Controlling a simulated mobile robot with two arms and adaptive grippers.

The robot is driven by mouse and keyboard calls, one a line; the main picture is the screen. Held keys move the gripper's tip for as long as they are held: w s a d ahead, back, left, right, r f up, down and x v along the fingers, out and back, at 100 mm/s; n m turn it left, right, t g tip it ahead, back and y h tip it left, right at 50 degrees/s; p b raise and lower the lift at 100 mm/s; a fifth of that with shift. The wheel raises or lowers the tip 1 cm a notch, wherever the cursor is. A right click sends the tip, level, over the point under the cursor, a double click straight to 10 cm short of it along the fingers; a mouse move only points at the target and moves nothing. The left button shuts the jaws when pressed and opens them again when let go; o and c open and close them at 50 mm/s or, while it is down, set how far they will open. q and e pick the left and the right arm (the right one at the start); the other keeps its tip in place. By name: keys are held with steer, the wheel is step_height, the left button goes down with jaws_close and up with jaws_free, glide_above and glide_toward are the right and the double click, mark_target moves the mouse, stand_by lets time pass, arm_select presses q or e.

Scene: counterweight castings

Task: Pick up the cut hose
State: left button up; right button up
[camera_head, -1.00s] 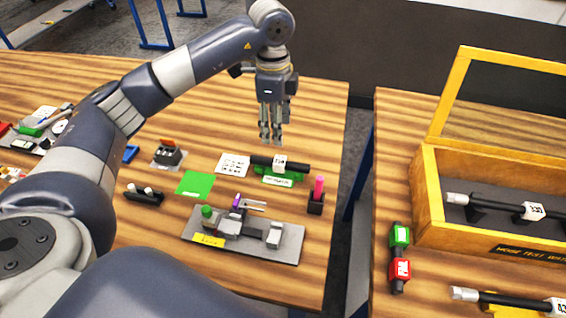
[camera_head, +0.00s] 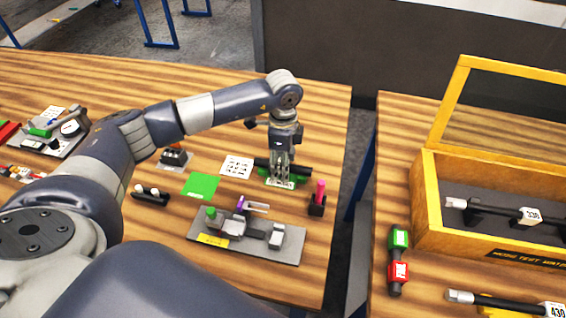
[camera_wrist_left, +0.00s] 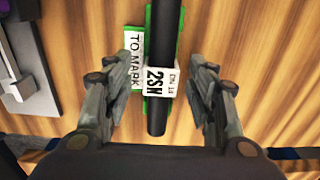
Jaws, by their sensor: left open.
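The cut hose (camera_head: 297,168) is a short black tube lying on a green holder (camera_head: 287,182) on the left table. In the left wrist view the hose (camera_wrist_left: 164,45) carries a white tag (camera_wrist_left: 160,80) reading "2SN", and a "TO MARK" label (camera_wrist_left: 134,62) sits beside it on the green holder. My left gripper (camera_head: 280,184) is open and points down over the hose. In the left wrist view its two fingers (camera_wrist_left: 160,98) stand on either side of the hose, apart from it. In the head view the gripper hides part of the hose and tag. My right gripper is not in view.
A grey fixture plate (camera_head: 205,254) lies in front of the hose. A pink marker (camera_head: 320,190) stands in a black holder to its right. A green card (camera_head: 201,186) and a white printed sheet (camera_head: 237,167) lie to its left. A yellow-framed test box (camera_head: 427,215) is on the right table.

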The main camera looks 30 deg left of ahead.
arm_select(q)
steer(key=shift+f, duration=0.15)
steer(key=c, duration=1.1)
